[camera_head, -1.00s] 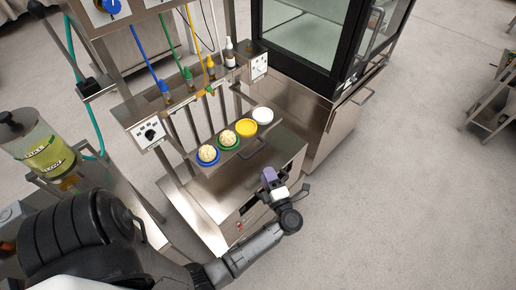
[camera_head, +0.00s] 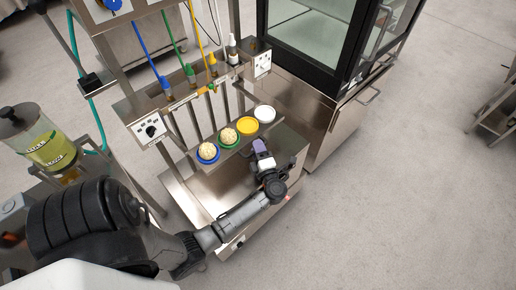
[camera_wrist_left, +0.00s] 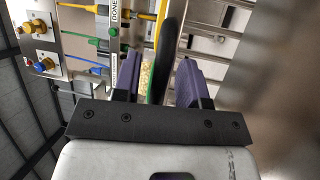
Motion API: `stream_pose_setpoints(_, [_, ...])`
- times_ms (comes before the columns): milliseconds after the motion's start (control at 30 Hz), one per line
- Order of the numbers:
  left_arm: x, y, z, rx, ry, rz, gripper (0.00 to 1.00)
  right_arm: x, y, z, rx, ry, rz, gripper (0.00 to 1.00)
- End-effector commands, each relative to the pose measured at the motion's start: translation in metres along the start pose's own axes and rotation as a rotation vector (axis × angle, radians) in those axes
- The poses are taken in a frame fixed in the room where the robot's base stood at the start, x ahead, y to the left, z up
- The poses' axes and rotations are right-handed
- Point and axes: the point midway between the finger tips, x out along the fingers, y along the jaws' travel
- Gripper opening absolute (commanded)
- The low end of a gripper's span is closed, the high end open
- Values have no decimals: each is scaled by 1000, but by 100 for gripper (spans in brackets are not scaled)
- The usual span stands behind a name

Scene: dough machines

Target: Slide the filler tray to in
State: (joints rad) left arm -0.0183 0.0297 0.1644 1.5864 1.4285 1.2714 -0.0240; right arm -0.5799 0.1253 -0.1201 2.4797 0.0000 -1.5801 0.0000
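The filler tray (camera_head: 236,156) is a metal shelf under the nozzles of the dough machine. It bears a row of cups: a blue one (camera_head: 208,152) and a green one (camera_head: 228,137) with pale filling, a yellow one (camera_head: 248,125) and a white one (camera_head: 264,113). My left gripper (camera_head: 260,149) is at the tray's front edge, near the yellow and white cups. In the left wrist view its purple fingers (camera_wrist_left: 158,80) stand apart, with a dark curved bar (camera_wrist_left: 172,45) between them. I cannot tell if they touch it. My right gripper is not in view.
Blue, green and yellow nozzles (camera_head: 190,75) hang above the tray. A control box with a knob (camera_head: 151,130) is at the machine's left. A glass-fronted cabinet (camera_head: 305,50) stands behind right. A bottle-like container (camera_head: 40,140) is at left.

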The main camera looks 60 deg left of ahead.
Motion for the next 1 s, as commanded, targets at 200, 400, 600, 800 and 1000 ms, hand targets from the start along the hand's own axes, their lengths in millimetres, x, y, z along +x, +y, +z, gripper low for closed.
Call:
stream_pose_setpoints(200, [0,0,0,0,0,0,28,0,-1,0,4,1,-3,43])
stream_pose_setpoints(400, [0,0,0,0,0,0,9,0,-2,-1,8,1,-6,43])
stream_pose_setpoints(600, [0,0,0,0,0,0,0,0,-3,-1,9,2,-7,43])
stream_pose_setpoints(800, [0,0,0,1,0,0,0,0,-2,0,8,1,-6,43])
stream_pose_setpoints(1000, [7,-1,-3,3,0,0,0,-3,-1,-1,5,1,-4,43])
